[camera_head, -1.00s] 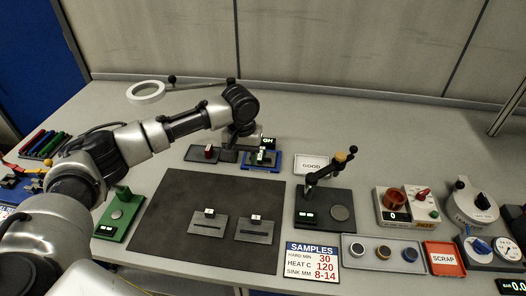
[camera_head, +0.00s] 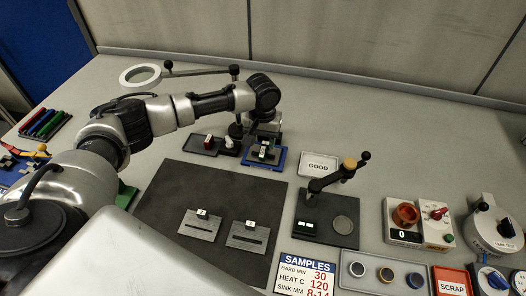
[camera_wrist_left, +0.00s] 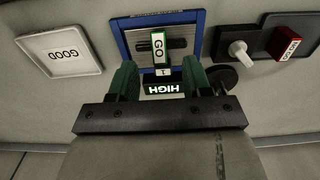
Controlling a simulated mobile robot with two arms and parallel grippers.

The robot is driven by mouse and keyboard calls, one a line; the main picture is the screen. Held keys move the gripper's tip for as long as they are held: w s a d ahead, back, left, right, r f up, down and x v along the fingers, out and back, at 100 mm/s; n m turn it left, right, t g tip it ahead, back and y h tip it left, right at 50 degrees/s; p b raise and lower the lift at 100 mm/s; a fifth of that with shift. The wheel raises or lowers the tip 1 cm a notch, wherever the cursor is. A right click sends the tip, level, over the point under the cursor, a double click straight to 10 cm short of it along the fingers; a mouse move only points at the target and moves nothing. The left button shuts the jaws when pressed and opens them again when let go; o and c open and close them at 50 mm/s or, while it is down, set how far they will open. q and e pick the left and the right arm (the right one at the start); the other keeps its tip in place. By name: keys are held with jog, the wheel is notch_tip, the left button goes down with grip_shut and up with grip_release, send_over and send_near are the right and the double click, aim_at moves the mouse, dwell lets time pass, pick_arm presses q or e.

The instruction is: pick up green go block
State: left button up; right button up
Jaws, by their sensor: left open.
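The green go block (camera_wrist_left: 158,48), with a white GO label, sits upright on a grey slotted plate within the blue-rimmed tray (camera_wrist_left: 123,38). In the head view the block (camera_head: 263,150) is small and partly hard to make out near my gripper. My left gripper (camera_wrist_left: 161,70) is open, its two green-padded fingers on either side of the block's line in the wrist view, with nothing held. In the head view my left gripper (camera_head: 262,132) is just behind the block. Contact with the block cannot be told. My right gripper is not in view.
A dark HIGH display (camera_wrist_left: 163,88) shows between the fingers. A GOOD tray (camera_head: 319,165) lies on the other side. The dark mat (camera_head: 190,240) is in front.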

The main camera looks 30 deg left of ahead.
aim_at(263, 149)
pick_arm(q)
notch_tip(263, 149, down, 5)
jog(key=shift+w+r+p, duration=0.15)
jog(key=shift+r+p, duration=0.05)
jog(key=shift+p, duration=0.4)
jog(key=shift+f, duration=0.45)
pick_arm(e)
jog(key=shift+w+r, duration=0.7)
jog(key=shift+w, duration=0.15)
pick_arm(q)
grip_shut()
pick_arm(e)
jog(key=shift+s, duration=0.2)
